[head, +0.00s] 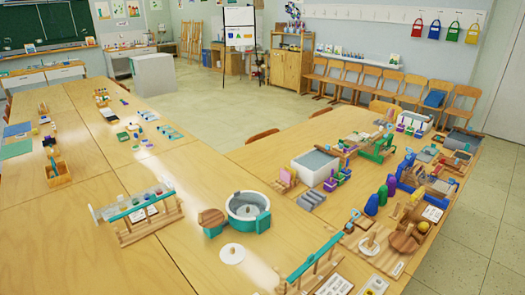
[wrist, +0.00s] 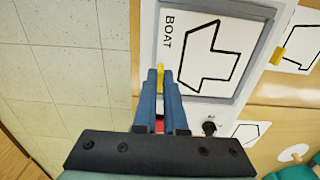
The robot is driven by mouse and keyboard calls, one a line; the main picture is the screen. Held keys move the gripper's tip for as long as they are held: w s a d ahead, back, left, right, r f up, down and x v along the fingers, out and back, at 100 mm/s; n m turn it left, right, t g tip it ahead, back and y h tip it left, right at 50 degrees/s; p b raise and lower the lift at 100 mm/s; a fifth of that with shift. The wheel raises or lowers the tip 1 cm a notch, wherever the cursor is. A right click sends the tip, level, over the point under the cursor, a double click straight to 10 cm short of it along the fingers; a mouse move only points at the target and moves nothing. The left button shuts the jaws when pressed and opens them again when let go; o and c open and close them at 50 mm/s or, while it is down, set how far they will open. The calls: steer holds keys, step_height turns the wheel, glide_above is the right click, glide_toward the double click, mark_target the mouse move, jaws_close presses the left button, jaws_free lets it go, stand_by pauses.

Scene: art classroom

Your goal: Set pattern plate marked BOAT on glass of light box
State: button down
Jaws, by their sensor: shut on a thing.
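The pattern plate marked BOAT (wrist: 185,65) is white with a black boat outline and shows at the top of the wrist view. My gripper (wrist: 160,78) is shut on its yellow tab, at the plate's near left edge. The plate lies over the light box, inside its grey frame (wrist: 257,50). I cannot tell whether it touches the glass, which it hides. The light box has a white casing and a dark knob (wrist: 209,128) at its near side. In the head view my gripper is not visible, and I cannot make out the plate there.
Another white plate with a yellow tab (wrist: 279,54) lies right of the light box, and one more outlined plate (wrist: 251,131) lies nearer. Tiled floor (wrist: 60,60) is left of the table edge. In the head view, the right table (head: 270,160) is crowded with tools.

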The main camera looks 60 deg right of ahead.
steer(key=c, duration=0.9)
jaws_free()
step_height(320, 180, up, 13)
stand_by(0.5)
